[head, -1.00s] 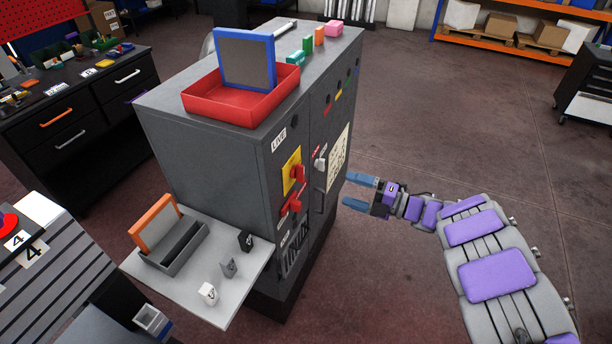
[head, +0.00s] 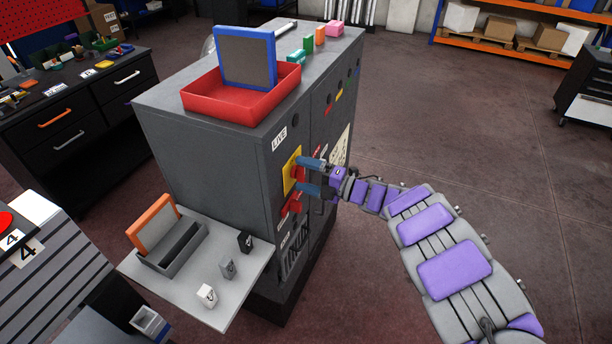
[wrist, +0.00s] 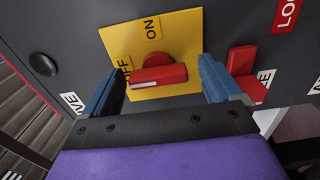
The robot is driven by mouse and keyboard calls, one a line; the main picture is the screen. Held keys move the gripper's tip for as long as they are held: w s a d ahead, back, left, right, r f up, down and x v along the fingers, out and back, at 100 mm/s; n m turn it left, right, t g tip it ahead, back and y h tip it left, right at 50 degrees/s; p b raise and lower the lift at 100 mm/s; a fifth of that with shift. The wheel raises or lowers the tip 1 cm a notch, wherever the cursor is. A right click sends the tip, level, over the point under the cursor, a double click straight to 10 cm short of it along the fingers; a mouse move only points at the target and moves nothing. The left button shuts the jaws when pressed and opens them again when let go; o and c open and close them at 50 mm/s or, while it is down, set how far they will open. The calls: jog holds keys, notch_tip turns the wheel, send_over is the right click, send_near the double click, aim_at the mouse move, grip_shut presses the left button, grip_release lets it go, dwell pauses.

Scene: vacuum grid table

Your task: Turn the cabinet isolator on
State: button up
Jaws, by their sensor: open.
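The dark grey cabinet (head: 200,150) has a yellow isolator plate (head: 288,174) on its front. In the wrist view the plate (wrist: 185,30) bears the words ON and OFF. Its red handle (wrist: 160,76) lies crosswise, with its white-marked end towards OFF. My gripper (head: 303,174) is at the cabinet front, its blue fingers partly covering the plate and handle. In the wrist view my gripper (wrist: 165,85) is open, with one finger on each side of the handle. I see gaps between the fingers and the handle; contact with the plate cannot be told.
A second red handle (wrist: 245,72) is close by the right finger in the wrist view; it also shows below the plate in the head view (head: 291,204). A side shelf (head: 190,293) holds several small blocks. A red tray (head: 240,104) sits on top. Floor at right is clear.

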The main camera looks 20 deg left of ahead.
jog(key=c, duration=1)
jog(key=shift+c, duration=0.2)
